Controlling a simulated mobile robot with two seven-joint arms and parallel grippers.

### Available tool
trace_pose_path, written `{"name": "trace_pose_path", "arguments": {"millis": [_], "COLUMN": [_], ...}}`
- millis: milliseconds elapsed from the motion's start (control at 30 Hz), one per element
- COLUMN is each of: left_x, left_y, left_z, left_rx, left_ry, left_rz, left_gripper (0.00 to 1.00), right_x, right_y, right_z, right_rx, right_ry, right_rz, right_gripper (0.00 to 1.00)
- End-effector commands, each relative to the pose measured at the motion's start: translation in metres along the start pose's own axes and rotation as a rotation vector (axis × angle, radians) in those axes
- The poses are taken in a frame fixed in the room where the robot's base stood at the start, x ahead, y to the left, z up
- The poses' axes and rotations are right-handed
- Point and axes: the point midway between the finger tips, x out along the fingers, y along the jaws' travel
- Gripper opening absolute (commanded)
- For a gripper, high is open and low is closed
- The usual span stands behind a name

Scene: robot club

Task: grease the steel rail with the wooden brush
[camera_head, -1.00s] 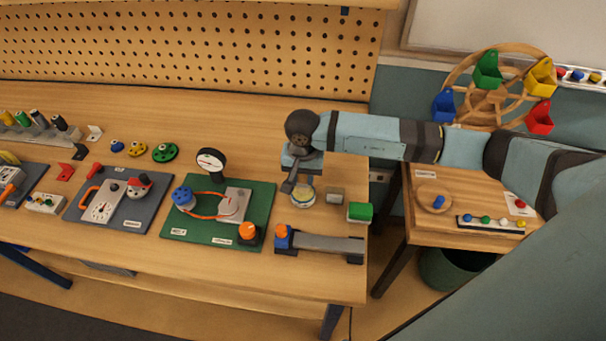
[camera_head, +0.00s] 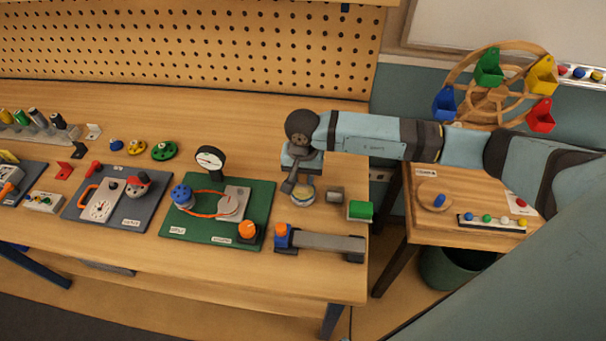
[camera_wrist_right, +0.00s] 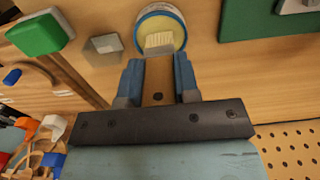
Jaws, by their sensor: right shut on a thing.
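The steel rail (camera_head: 322,243) lies near the front right edge of the bench, with an orange-capped blue block at its left end and a dark block at its right end. My right gripper (camera_head: 291,181) is shut on the wooden brush (camera_wrist_right: 158,80) and points down at the round grease tin (camera_head: 302,198). In the right wrist view, the brush's pale bristles (camera_wrist_right: 158,41) lie over the opening of the tin (camera_wrist_right: 147,14); I cannot tell how deep they reach. The rail is not visible in that view. My left gripper is not in view.
A small grey block (camera_head: 335,194) and a green block (camera_head: 360,211) stand right of the tin. A green board (camera_head: 185,230) with a gauge and orange-knobbed parts lies to the left. A side table (camera_head: 470,190) stands beyond the bench's right edge.

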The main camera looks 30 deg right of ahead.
Motion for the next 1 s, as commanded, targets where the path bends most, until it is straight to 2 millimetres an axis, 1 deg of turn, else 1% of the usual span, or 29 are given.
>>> {"name": "trace_pose_path", "arguments": {"millis": [1000], "left_x": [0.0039], "left_y": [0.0], "left_z": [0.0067], "left_rx": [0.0], "left_ry": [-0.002], "left_rz": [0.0], "left_gripper": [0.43], "right_x": [0.0025], "right_y": [0.0004], "right_z": [0.0008], "right_rx": [-0.001], "right_ry": [-0.002], "right_rz": [0.002], "right_gripper": [0.06]}}
